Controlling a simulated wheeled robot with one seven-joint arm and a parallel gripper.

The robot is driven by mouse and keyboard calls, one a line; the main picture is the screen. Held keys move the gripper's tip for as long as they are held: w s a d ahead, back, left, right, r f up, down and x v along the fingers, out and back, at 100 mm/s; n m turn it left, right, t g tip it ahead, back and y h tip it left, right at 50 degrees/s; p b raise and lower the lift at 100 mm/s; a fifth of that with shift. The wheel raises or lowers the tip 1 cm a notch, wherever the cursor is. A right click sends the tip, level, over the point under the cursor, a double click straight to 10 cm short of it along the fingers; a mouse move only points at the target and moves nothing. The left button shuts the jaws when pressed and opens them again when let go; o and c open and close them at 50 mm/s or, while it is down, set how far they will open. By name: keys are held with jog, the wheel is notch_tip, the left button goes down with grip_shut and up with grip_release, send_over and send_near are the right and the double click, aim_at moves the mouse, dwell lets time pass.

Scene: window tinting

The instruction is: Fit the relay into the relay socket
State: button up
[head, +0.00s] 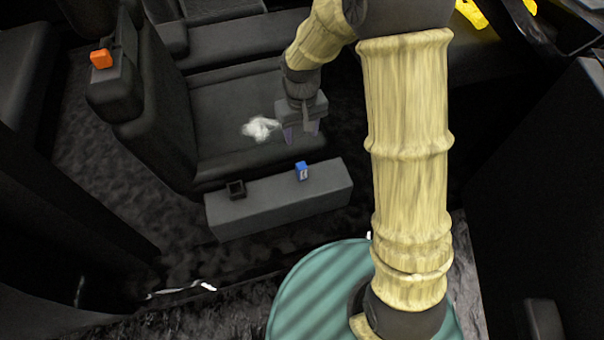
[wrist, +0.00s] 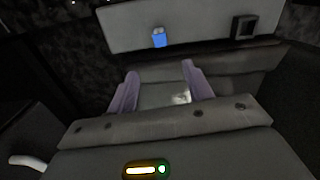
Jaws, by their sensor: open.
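The relay is a small blue block (head: 302,171) with a pale label, standing on a grey box-like ledge in front of the car seat. It also shows in the wrist view (wrist: 158,38), at the top, beyond my fingertips. The relay socket (head: 236,189) is a small black square frame with a hollow middle, on the same ledge to the left of the relay. In the wrist view the socket (wrist: 244,27) is right of the relay. My gripper (head: 301,136) hangs over the seat's front edge, behind the relay. Its two purple fingers (wrist: 160,88) are apart with nothing between them.
The grey ledge (head: 285,203) has bare top around both parts. A white crumpled cloth (head: 260,128) lies on the seat cushion (head: 225,105). The seat back (head: 160,110) rises at the left. An orange block (head: 101,59) sits on the headrest. A thin white-tipped item (head: 208,286) lies at lower left.

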aim_at(302, 165)
jog(key=shift+f, duration=0.1)
notch_tip(302, 165, down, 12)
jog(key=b, duration=0.4)
jog(key=shift+f, duration=0.1)
jog(key=f+b, duration=0.2)
jog(key=f, duration=0.3)
jog(key=shift+s, duration=0.2)
jog(key=shift+c, duration=0.4)
jog(key=c, duration=1)
